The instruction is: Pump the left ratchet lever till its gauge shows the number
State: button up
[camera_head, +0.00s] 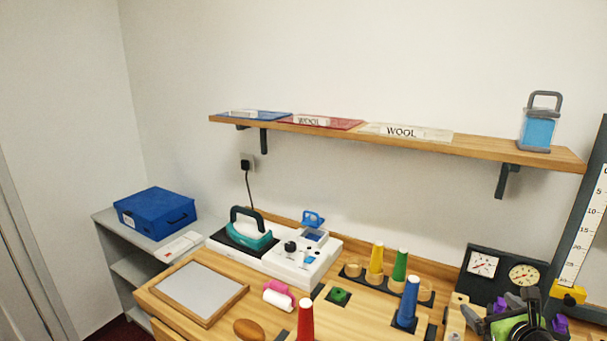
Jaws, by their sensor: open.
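My gripper (530,312), dark with purple parts, is at the bottom right, in front of and below the panel. It is open, with nothing seen held. I cannot make out a ratchet lever; the area below the dials is partly hidden by my gripper and cut by the frame edge.
A tall scale (585,225) with a yellow slider (568,294) stands right of the panel. A blue cone (408,301), a green cone (400,265) and a red cone (305,322) stand on the wooden counter. A teal iron (247,236) is farther left. A shelf (480,147) hangs above.

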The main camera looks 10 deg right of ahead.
jog(key=a+n+g+y, duration=0.3)
jog(key=a+n+g, duration=0.3)
jog(key=a+n, duration=1.3)
jog(key=s+a+r+n+g, duration=0.1)
jog(key=s+a+r+n, duration=0.2)
jog(key=s+a+n, duration=0.4)
jog(key=s+a+r+n+g, duration=0.1)
jog(key=s+a+r+n, duration=0.3)
jog(key=s+a+n, duration=0.4)
jog(key=s+n+p, duration=0.1)
jog(key=s+n, duration=0.1)
jog(key=s, duration=0.3)
jog(key=shift+s, duration=0.35)
jog(key=shift+a, duration=0.15)
jog(key=shift+c, duration=0.3)
